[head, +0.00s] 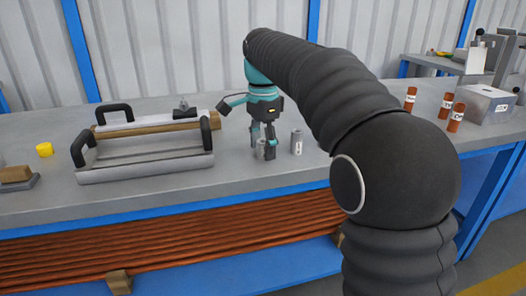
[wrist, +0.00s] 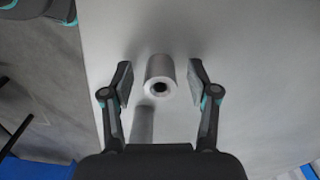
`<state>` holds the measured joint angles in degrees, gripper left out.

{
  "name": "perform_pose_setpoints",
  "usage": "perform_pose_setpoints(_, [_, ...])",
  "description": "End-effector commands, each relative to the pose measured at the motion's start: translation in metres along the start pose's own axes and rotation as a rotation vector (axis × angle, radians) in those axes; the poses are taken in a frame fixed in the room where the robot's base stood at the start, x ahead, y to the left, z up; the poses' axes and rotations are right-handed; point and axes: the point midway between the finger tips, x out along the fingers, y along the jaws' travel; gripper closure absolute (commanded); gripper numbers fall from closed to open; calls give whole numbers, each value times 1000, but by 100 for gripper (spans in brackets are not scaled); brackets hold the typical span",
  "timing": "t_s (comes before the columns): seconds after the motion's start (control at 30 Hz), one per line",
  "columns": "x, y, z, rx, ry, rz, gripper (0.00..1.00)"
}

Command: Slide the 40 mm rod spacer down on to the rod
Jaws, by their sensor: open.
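A grey hollow cylindrical spacer (wrist: 161,72) stands between my two fingers in the wrist view, with its round bore showing. My gripper (wrist: 160,83) is open, with a gap on each side of the spacer. In the head view my gripper (head: 264,146) points down at the bench, and the spacer (head: 261,151) is partly hidden by the fingers. A second grey cylinder (head: 297,142) with a pale label stands just to the right; its label is too small to read. I cannot make out the rod for certain.
A grey cradle (head: 145,173) with black handles stands left of my gripper, with a wooden bar (head: 150,126) behind it. A yellow piece (head: 44,150) lies further left. Several red-brown labelled cylinders (head: 444,105) and a metal box (head: 488,105) are at the right. The bench front (head: 245,187) is clear.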

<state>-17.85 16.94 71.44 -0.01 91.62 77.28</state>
Motion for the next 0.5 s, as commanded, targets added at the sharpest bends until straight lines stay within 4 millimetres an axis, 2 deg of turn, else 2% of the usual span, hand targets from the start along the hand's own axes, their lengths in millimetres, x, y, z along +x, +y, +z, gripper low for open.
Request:
perform_pose_setpoints(0.2, [1, 0, 0, 0, 0, -1, 40])
perform_pose_setpoints(0.23, [1, 0, 0, 0, 0, -1, 43])
perform_pose_setpoints(0.47, [1, 0, 0, 0, 0, 0, 100])
perform_pose_setpoints(0.5, [1, 0, 0, 0, 0, 0, 100])
